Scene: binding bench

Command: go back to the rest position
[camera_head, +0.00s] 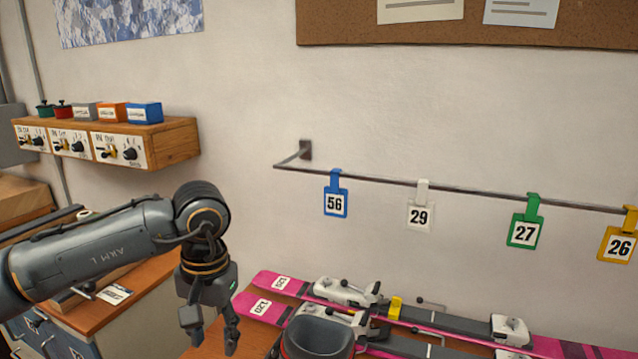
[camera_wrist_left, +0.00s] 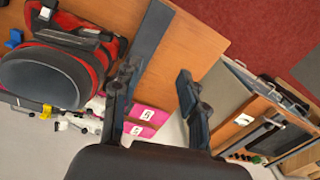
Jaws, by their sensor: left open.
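My left gripper (camera_head: 209,335) points down in the head view, to the left of the pink skis' tips. Its fingers are spread with nothing between them. In the left wrist view the two fingers (camera_wrist_left: 155,95) are also apart, with the bench and the pink ski ends (camera_wrist_left: 150,114) visible between and beyond them. My right gripper is not in either view.
Pink skis (camera_head: 265,309) with bindings lie on the wooden bench, beside a dark boot (camera_head: 318,340). A wall rail (camera_head: 380,181) carries numbered tags, including blue 56 (camera_head: 335,203) and green 27 (camera_head: 524,233). A wooden shelf (camera_head: 175,142) holds small boxes at left.

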